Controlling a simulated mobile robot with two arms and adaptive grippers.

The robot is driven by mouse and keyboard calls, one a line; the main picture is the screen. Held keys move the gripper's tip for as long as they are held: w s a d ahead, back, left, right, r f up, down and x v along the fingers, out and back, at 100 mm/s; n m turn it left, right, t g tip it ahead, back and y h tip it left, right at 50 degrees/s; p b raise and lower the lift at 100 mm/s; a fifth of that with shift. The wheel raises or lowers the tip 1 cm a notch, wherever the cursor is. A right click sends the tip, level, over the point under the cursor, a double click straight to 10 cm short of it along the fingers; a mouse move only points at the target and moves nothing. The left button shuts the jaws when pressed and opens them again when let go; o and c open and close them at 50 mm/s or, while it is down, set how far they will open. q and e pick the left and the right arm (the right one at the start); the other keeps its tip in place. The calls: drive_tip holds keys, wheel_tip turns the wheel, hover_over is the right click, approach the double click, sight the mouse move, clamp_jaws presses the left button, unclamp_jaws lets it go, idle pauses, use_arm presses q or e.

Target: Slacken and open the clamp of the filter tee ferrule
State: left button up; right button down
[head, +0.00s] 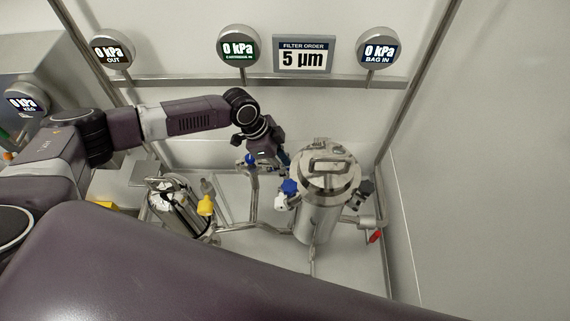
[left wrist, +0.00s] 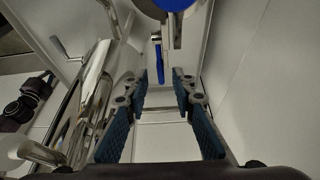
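My left gripper (head: 280,158) reaches down from the left arm, just left of the lid of a steel filter vessel (head: 322,215). In the left wrist view, its two blue-padded fingers (left wrist: 160,88) stand apart with nothing between them. Beyond the fingertips hangs a small blue-handled part (left wrist: 157,52), with a larger blue knob (left wrist: 174,4) at the top edge. A steel pipe run (head: 253,200) stands left of the vessel. I cannot pick out the filter tee ferrule or its clamp for certain; the gripper may hide them. My right gripper is not in view.
A smaller steel vessel (head: 180,213) with a yellow-handled valve (head: 205,206) stands left of the pipes. Blue (head: 290,187) and red (head: 376,236) handles flank the filter vessel. Gauges (head: 238,47) and a "5 µm" sign (head: 303,56) line the back rail. The right wall is bare.

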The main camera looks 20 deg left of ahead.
use_arm(q)
drive_tip(key=shift+c, duration=0.3)
clamp_jaws()
drive_tip(key=shift+m+b, duration=0.3)
drive_tip(key=s+a+m+g+y+b, duration=0.1)
drive_tip(key=s+a+m+g+b, duration=0.1)
drive_tip(key=m, duration=0.7)
drive_tip(key=s+a+m+g+y+b, duration=0.1)
drive_tip(key=s+m+g+y+b, duration=0.1)
drive_tip(key=m+b, duration=0.3)
drive_tip(key=shift+s+a+m+g, duration=0.35)
drive_tip(key=shift+s+m+g, duration=0.4)
drive_tip(key=shift+m, duration=1.25)
